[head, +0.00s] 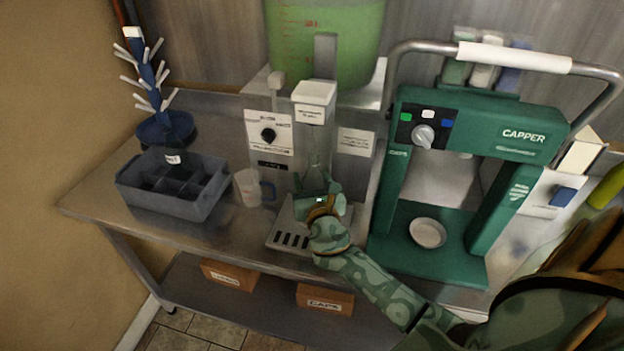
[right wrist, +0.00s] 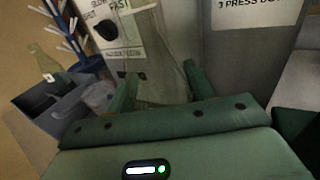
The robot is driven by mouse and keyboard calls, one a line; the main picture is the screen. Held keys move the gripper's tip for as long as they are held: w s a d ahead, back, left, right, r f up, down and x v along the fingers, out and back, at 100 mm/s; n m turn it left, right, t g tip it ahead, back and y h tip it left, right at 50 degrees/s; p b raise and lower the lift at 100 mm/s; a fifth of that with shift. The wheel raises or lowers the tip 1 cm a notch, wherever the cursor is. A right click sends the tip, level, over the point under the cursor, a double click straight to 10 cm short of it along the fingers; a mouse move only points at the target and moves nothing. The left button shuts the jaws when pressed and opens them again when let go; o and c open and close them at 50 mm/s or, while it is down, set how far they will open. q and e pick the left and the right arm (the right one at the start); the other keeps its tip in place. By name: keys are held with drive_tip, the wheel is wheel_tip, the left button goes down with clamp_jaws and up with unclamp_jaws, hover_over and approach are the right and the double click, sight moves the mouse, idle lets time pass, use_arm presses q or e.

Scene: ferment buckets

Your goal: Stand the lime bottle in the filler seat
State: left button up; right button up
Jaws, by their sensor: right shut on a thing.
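My right gripper (head: 319,204) is at the filler (head: 315,98), low over its slotted base (head: 284,238). It is shut on a clear bottle (head: 316,150), which looks upright under the filler head. In the right wrist view the bottle (right wrist: 156,50) stands between the two fingers (right wrist: 160,88). No lime marking on it can be made out. The bottle's foot is hidden behind the gripper, so I cannot tell whether it rests in the seat. My left gripper is out of view.
A grey divided crate (head: 172,190) and a clear jug (head: 248,188) stand to the left, before a blue drying tree (head: 165,125). The green capper (head: 480,130) stands close on the right. A green vat (head: 325,40) is behind. The front left bench top is bare.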

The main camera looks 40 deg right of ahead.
drive_tip(key=shift+f, duration=0.1)
drive_tip(key=o, duration=1.2)
drive_tip(key=v, duration=1.6)
drive_tip(key=shift+s, duration=0.2)
drive_tip(key=s+a, duration=0.2)
drive_tip(key=a, duration=0.1)
drive_tip(key=s+a, duration=0.3)
drive_tip(key=s+a+r, duration=0.1)
drive_tip(key=s+a, duration=0.2)
drive_tip(key=a, duration=0.1)
drive_tip(key=shift+s, duration=0.25)
